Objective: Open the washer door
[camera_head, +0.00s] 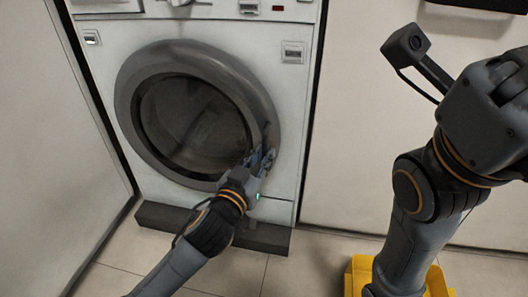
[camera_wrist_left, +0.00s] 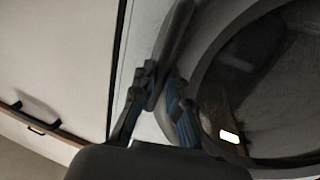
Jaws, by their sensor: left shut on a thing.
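The white washer (camera_head: 295,95) stands ahead with its round grey-rimmed door (camera_head: 133,88) facing me. The dark glass in the middle of the door shows the drum area. The door looks flush with the front; I cannot tell whether there is a small gap. My left gripper (camera_head: 263,160) is at the lower right edge of the door, shut on its rim. In the left wrist view the fingers (camera_wrist_left: 161,88) close on the grey door edge (camera_wrist_left: 176,32). My right arm shows at the right, but its fingers are not visible.
A pale wall panel (camera_head: 50,130) stands close on the left and a pale cabinet front (camera_head: 345,150) on the right. A dark plinth (camera_head: 165,216) sits under the washer. A yellow object (camera_head: 360,272) is at the lower right.

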